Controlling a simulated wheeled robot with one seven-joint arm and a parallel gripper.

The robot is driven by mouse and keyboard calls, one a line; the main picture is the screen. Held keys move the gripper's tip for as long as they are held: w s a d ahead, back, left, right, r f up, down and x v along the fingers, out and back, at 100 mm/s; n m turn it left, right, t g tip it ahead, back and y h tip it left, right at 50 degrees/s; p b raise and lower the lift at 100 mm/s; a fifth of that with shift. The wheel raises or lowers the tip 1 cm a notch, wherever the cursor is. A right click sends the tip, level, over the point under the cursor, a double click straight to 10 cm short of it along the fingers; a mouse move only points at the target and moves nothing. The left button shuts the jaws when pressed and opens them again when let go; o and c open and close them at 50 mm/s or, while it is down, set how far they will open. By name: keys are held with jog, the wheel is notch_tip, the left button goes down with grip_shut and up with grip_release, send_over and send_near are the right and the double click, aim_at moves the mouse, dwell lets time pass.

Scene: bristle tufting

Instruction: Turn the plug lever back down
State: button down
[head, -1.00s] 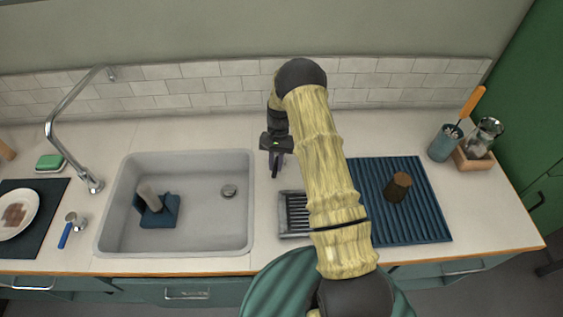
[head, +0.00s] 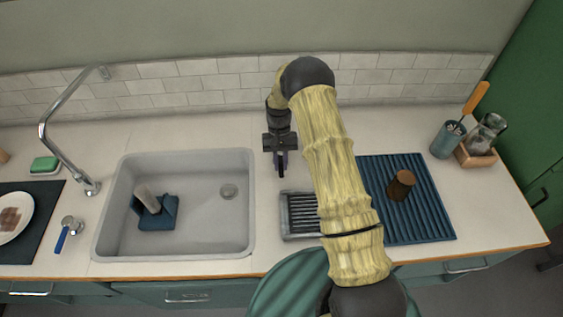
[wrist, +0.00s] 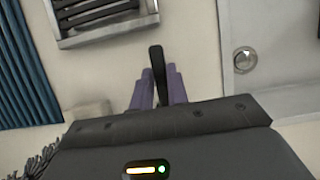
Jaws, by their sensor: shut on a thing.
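The plug lever (wrist: 157,72) is a slim black bar in the wrist view, between the two purple fingers of my gripper (wrist: 156,88). My gripper is shut on it, and the fingers hide its lower part. In the head view my gripper (head: 281,164) points down at the counter just right of the sink, behind the small draining rack. The lever is small and dark there, and its exact angle is hard to tell. The round plug (head: 229,191) lies in the sink floor; it also shows in the wrist view (wrist: 245,60).
The grey sink (head: 106,225) holds a blue cloth (head: 158,216) and a grey cylinder. A metal rack (head: 300,215) and a ribbed blue mat (head: 425,215) with a brown cup (head: 402,184) lie to the right. The tap (head: 60,150) stands left.

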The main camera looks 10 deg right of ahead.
jog(key=shift+w+r, duration=0.1)
jog(key=shift+w, duration=0.05)
jog(key=c, duration=1.4)
grip_release()
jog(key=shift+o, duration=0.2)
jog(key=b+v, duration=0.2)
jog(key=v, duration=1.5)
jog(key=shift+r+b, duration=0.2)
jog(key=shift+b, duration=0.15)
